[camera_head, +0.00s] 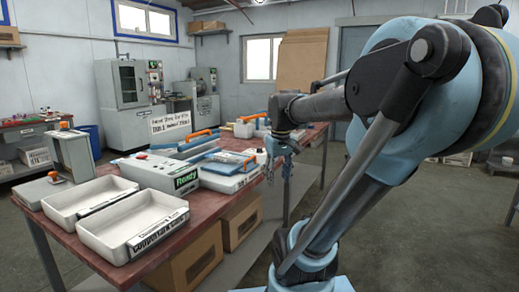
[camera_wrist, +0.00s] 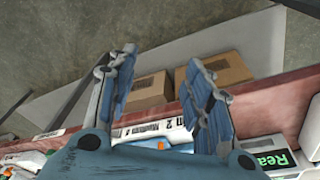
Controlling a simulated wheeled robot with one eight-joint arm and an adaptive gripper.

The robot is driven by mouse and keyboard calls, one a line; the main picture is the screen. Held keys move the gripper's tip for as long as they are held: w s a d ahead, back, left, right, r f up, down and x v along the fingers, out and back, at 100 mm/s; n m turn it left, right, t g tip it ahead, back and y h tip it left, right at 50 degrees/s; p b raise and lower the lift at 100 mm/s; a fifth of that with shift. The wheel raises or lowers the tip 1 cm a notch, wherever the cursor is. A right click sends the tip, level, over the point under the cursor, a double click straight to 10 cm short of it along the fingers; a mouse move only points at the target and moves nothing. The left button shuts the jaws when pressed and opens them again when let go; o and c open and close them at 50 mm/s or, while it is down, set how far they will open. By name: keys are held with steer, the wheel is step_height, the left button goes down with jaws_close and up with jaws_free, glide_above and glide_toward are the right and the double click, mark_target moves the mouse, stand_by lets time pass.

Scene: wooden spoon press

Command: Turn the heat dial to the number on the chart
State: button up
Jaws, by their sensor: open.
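A white-grey press unit (camera_head: 168,182) on the red-topped table bears a green lit "Ready" display (camera_head: 187,178). The display also shows at the lower right of the wrist view (camera_wrist: 272,160). Blue plates with orange handles (camera_head: 228,158) lie on and beside the unit. A white sign with black print (camera_head: 171,123) stands behind the table; its text is too small to read surely. I cannot make out the heat dial in either view. My gripper (camera_head: 280,152) is open and empty near the table's right edge; its two blue fingers are spread in the wrist view (camera_wrist: 160,62).
Two white trays (camera_head: 140,248) stand at the table's front left, the nearer one labelled. A grey upright box (camera_head: 73,155) is behind them. Cardboard boxes (camera_head: 194,259) sit under the table. The red tabletop (camera_head: 97,252) has little bare room. The floor at right is open.

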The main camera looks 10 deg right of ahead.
steer(key=w+r+n, duration=0.2)
steer(key=w+r, duration=0.6)
steer(key=w, duration=0.3)
step_height(320, 180, up, 6)
steer(key=n+g, duration=0.2)
steer(key=n, duration=0.5)
glide_above(260, 150)
steer(key=w, duration=0.1)
steer(key=shift+t, duration=0.3)
steer(key=f, duration=1.6)
steer(key=shift+w+f, duration=0.25)
steer(key=shift+f, duration=0.05)
steer(key=shift+c, duration=0.2)
steer(key=c, duration=1)
steer(key=shift+d, duration=0.1)
steer(key=shift+c, duration=0.2)
